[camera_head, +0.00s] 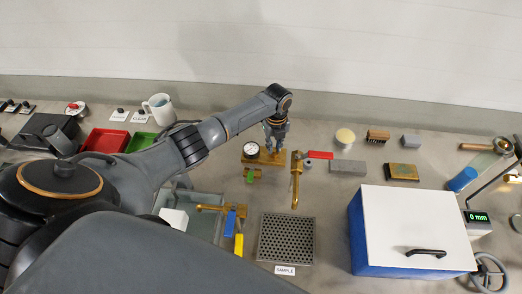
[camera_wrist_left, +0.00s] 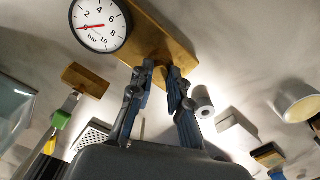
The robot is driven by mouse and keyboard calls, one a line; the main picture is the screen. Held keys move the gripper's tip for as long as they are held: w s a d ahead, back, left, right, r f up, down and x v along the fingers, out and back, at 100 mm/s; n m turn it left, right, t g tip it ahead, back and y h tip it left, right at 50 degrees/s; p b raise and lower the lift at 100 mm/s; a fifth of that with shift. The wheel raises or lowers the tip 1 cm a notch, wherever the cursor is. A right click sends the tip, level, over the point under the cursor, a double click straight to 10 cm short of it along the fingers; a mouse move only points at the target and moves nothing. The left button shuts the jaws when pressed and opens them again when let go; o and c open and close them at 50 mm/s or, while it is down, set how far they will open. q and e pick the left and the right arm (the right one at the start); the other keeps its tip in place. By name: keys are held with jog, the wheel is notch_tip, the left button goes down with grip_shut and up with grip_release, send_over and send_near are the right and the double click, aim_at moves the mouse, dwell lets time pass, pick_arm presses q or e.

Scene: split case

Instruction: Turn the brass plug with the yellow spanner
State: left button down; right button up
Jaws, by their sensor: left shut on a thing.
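A yellow piece (camera_head: 239,245), perhaps the yellow spanner's handle, shows beside a blue handle in the head view. A yellow strip also shows at the lower left of the left wrist view (camera_wrist_left: 48,147). A brass block (camera_head: 265,157) carries a round pressure gauge (camera_head: 250,149); I cannot clearly tell which part is the plug. My left gripper (camera_head: 277,130) points down at the block's back right. In the left wrist view its fingertips (camera_wrist_left: 160,70) are close together against the brass block (camera_wrist_left: 150,35), shut on a small part mostly hidden between them. My right gripper is out of view.
A red-handled brass valve (camera_head: 297,180) stands just right of the block. A perforated plate (camera_head: 287,238) lies in front. A blue case with a white lid (camera_head: 415,228) fills the right front. Red (camera_head: 105,141) and green trays and a mug (camera_head: 160,108) are at the left.

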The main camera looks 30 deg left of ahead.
aim_at(274, 149)
pick_arm(q)
jog(key=c, duration=1.5)
grip_release()
notch_tip(274, 149, up, 2)
jog(key=shift+r+p, duration=0.25)
jog(key=shift+p, duration=0.9)
jog(key=shift+r, duration=2.3)
jog(key=shift+f, duration=0.1)
